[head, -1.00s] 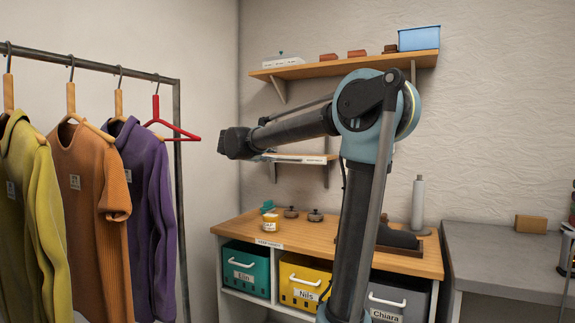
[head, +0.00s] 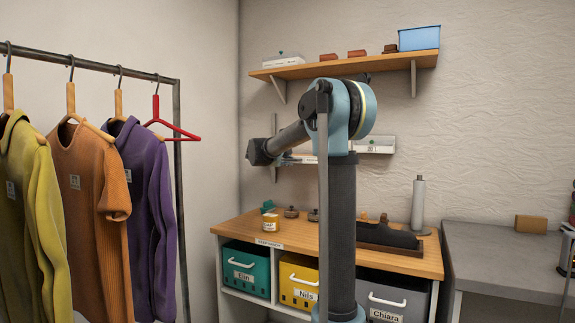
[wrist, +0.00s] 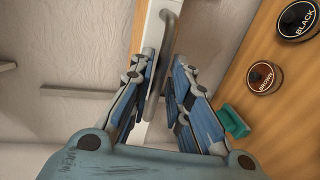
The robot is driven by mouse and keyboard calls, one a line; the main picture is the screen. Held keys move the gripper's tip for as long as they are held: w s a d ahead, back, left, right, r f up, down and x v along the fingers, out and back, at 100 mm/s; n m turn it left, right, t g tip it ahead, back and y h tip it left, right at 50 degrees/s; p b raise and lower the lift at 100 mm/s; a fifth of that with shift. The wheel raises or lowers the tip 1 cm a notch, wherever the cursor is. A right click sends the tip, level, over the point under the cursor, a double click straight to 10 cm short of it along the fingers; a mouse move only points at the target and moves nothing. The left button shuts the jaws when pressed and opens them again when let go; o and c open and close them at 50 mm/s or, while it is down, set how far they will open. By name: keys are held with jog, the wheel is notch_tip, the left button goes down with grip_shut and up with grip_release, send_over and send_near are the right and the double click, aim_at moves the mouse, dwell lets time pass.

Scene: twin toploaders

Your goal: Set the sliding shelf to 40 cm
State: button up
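The sliding shelf shows as a pale front strip (head: 305,159) on the wall above the bench, partly hidden by my arm. In the wrist view, its white front (wrist: 152,30) carries a grey bar handle (wrist: 158,85). My gripper (wrist: 166,62) has its two blue-padded fingers on either side of this handle. The fingers are apart, and a gap shows on the right side of the handle; I cannot tell whether the left finger touches it. In the head view the fingers are mostly hidden. A white labelled box-like piece (head: 375,145) shows right of my arm; its figures are unreadable.
A wooden upper shelf (head: 310,70) holds a blue bin (head: 418,38) and small items. A clothes rail (head: 100,68) stands left. A grey table (head: 500,260) stands right.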

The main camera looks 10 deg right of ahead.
jog(key=shift+w+d+f, duration=0.15)
jog(key=shift+w+d, duration=0.25)
jog(key=shift+w, duration=0.1)
grip_shut()
notch_tip(320, 180, up, 10)
jog(key=shift+r, duration=0.15)
grip_release()
jog(key=v, duration=1.2)
